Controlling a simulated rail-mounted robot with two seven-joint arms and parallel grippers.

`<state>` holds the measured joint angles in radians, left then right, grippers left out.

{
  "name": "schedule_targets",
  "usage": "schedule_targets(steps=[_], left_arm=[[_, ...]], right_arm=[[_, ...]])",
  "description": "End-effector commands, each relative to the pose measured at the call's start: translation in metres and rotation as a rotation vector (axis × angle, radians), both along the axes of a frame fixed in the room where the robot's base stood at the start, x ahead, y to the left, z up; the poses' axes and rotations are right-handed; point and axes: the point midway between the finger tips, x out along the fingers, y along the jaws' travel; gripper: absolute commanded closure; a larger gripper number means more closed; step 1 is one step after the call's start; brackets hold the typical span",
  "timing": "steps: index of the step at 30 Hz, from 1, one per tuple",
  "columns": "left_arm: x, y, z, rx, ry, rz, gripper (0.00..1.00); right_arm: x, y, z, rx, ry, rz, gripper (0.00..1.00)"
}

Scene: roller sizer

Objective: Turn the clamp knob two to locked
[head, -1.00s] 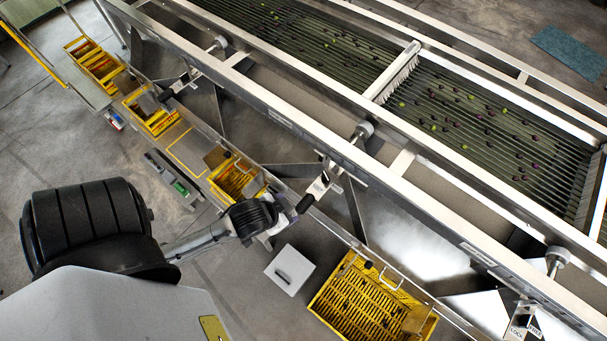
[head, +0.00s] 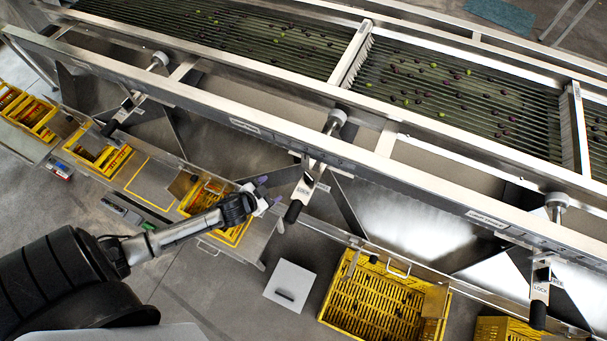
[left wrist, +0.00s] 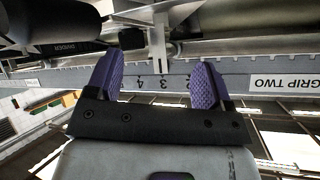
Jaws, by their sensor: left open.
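The middle clamp on the machine's near rail has a round grey end (head: 337,117), a plate reading LOCK (head: 304,188) and a black handle (head: 293,211) slanting down-left. Its number is not readable in the head view. My left gripper (head: 270,194) is open and empty, just left of this handle and apart from it in the picture. A dark cylinder (left wrist: 60,25) shows at upper left there. My right gripper is not in view.
Similar clamps stand at left (head: 122,110) and right (head: 540,283). The long metal rail (head: 240,125) runs beside the rollers.

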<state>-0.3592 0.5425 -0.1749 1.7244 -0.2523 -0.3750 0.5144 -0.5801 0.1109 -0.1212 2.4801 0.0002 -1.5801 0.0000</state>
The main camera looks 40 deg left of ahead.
Motion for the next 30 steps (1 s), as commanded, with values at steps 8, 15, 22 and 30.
schedule_targets(steps=[8,15,22,30], left_arm=[[0.011,-0.028,0.023,-0.245,-0.167,-0.075,0.26],[0.027,-0.031,0.018,-0.29,-0.172,-0.057,0.26],[0.064,-0.037,0.004,-0.288,-0.173,-0.057,0.26],[0.106,-0.044,-0.015,-0.288,-0.171,-0.057,0.26]], right_arm=[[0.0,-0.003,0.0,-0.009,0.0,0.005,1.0],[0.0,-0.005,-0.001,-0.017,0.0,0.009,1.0],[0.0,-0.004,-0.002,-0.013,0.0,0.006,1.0],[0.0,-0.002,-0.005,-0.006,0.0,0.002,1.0]])
